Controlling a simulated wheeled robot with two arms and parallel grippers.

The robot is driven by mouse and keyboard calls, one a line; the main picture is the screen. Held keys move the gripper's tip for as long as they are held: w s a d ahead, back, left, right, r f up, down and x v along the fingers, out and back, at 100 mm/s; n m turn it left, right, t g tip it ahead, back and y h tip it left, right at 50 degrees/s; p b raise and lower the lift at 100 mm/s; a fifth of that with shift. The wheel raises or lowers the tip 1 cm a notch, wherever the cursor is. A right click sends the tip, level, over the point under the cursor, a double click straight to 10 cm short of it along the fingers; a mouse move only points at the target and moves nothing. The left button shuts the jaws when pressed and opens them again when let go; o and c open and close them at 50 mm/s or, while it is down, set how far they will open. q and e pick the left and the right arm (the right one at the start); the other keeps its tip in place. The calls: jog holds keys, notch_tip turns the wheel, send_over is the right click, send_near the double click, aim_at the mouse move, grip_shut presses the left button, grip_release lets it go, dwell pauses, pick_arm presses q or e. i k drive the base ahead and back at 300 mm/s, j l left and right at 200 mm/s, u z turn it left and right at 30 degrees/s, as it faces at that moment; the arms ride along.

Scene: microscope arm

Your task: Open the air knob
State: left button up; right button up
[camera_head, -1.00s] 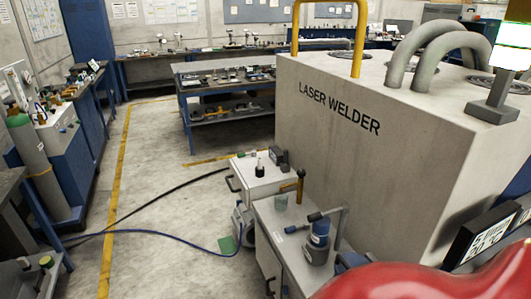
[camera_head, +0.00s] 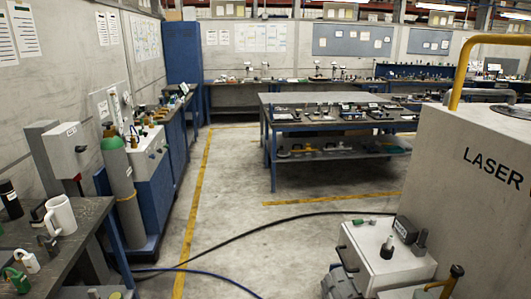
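I cannot tell which part is the air knob; no knob is clearly marked as such. A grey gas cylinder with a green top (camera_head: 117,180) stands upright at the left, beside a blue cabinet with a white top unit (camera_head: 148,152). A pale panel with small fittings (camera_head: 112,106) rises behind them. Neither of my grippers is in view.
The laser welder (camera_head: 465,200) fills the right side, with a white cart (camera_head: 385,255) in front. A bench with a white mug (camera_head: 60,215) is at near left. A blue worktable (camera_head: 330,121) stands at the back. A black hose (camera_head: 250,232) and blue hose (camera_head: 215,276) cross open floor.

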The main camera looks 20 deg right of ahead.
aim_at(456, 270)
jog(key=i+j+z, duration=0.15)
jog(key=i+z, duration=0.15)
jog(key=z, duration=0.2)
jog(key=i+j+z, duration=0.2)
jog(key=z, duration=0.25)
jog(key=i+j+z, duration=0.2)
jog(key=j+z, duration=0.3)
jog(key=i+j+z, duration=0.1)
jog(key=j+z, duration=0.25)
jog(key=z, duration=0.15)
